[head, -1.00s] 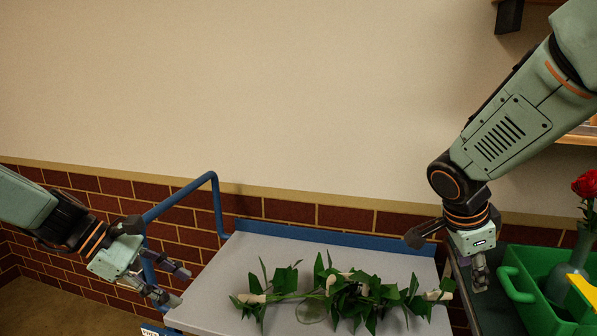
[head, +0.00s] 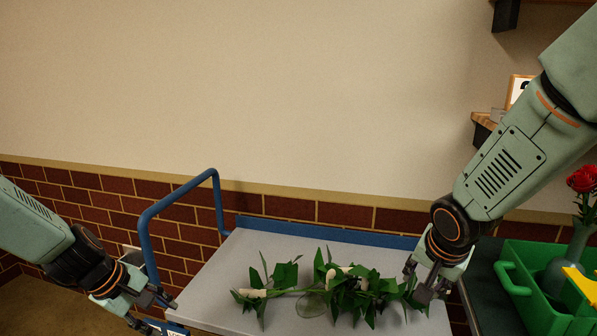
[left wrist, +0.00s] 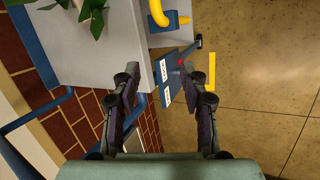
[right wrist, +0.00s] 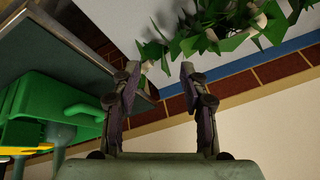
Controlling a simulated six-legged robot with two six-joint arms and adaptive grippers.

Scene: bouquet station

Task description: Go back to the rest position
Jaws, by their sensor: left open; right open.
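My left gripper (head: 160,312) is open and empty, low at the left in the head view, beside the cart's blue handle. Its two fingers (left wrist: 160,95) stand apart in the left wrist view, with nothing between them. My right gripper (head: 425,290) is at the right end of the leafy stems and partly hides them in the head view. Its fingers (right wrist: 160,90) are apart and empty in the right wrist view. Several leafy green stems with pale ends (head: 350,290) lie on the grey cart top (head: 215,270).
A blue handle (head: 145,230) rises at the cart's left end. A green crate (head: 520,270) with a vase, a red rose (head: 582,178) and a yellow item stands on a dark table at right. A shelf (head: 488,125) hangs on the wall behind my right arm.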

